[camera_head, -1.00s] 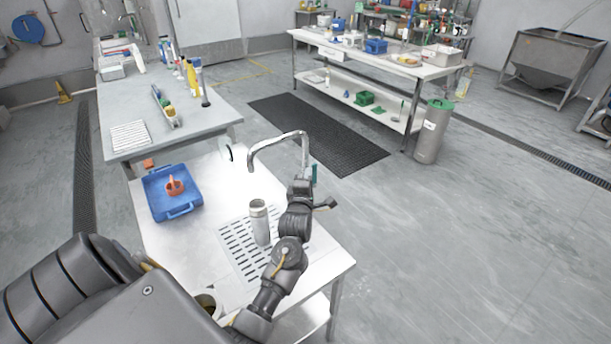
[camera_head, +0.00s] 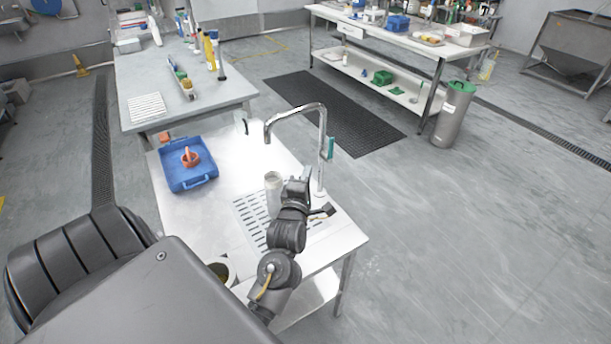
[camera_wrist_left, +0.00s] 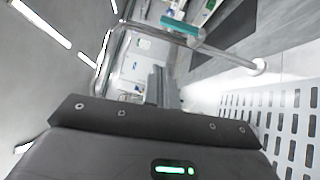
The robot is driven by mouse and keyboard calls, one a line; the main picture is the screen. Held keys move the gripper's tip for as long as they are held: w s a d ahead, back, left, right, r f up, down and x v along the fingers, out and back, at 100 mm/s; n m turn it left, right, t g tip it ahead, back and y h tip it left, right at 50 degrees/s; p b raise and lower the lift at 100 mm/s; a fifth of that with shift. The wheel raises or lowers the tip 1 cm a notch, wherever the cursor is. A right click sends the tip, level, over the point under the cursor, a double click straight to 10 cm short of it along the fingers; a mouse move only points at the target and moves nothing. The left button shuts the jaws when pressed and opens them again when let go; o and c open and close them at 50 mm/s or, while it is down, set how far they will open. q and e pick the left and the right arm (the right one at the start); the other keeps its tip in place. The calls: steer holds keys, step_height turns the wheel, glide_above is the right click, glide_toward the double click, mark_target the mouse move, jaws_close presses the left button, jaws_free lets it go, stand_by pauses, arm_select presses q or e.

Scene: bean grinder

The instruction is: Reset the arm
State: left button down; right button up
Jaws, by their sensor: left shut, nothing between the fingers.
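My left gripper (camera_head: 305,181) is over the right part of the white table, just right of a grey-white cylinder (camera_head: 273,190) and in front of the tap (camera_head: 297,109). It is shut and empty. In the left wrist view its fingers (camera_wrist_left: 156,84) are together, pointing toward the tap (camera_wrist_left: 100,65). The arm hides part of the cylinder and the slotted drain plate (camera_head: 250,222). I cannot tell whether arm and cylinder touch. My right gripper is not in view.
A blue tray (camera_head: 177,182) with an orange item (camera_head: 190,157) stands at the table's left. A round container (camera_head: 220,270) is at the near edge, partly hidden by my arm. The white tabletop (camera_head: 232,150) between tray and tap is clear.

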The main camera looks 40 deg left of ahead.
arm_select(q)
steer(key=shift+s+d, duration=0.2)
steer(key=shift+s, duration=0.3)
